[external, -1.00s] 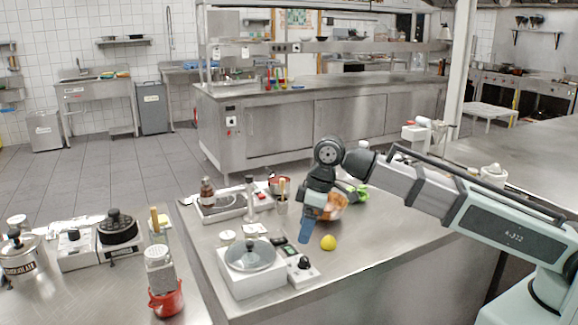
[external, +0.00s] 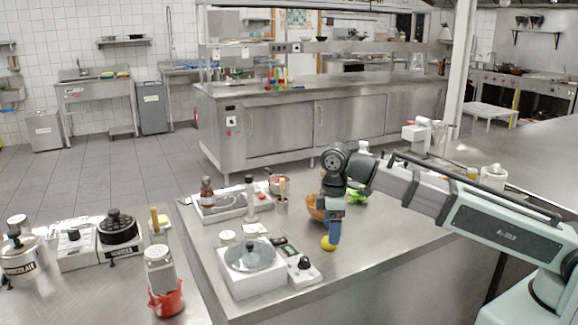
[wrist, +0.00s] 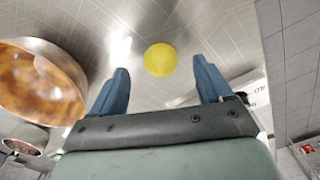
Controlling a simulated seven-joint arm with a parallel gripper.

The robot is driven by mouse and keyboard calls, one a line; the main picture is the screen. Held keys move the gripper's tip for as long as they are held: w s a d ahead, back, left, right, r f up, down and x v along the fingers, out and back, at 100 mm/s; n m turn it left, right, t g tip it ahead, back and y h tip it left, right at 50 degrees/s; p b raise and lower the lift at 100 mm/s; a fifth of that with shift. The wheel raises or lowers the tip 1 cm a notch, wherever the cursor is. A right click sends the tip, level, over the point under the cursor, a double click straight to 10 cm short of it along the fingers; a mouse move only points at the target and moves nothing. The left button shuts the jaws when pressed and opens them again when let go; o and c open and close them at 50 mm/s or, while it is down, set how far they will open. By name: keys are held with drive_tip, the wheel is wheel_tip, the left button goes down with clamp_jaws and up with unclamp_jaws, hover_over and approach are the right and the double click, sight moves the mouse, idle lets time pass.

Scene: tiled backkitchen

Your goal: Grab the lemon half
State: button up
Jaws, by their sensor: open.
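The lemon half (external: 327,243) is a small yellow round thing on the steel table in the external view, partly covered by my fingers. In the wrist view the lemon half (wrist: 160,60) lies between the lines of my two blue fingers and a little beyond their tips. My gripper (external: 335,236) points down over it with the fingers apart and nothing between them. In the wrist view my gripper (wrist: 163,75) shows a wide gap. I cannot tell whether a finger touches the lemon half.
A copper-brown bowl (wrist: 40,85) stands close to the left finger in the wrist view; in the external view the bowl (external: 315,207) is behind my gripper. A white hotplate with a lidded pan (external: 250,270) and a small black-knobbed box (external: 303,270) are to the left.

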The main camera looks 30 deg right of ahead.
drive_tip(key=shift+f, duration=1.65)
drive_tip(key=shift+c, duration=0.4)
drive_tip(key=c, duration=1.1)
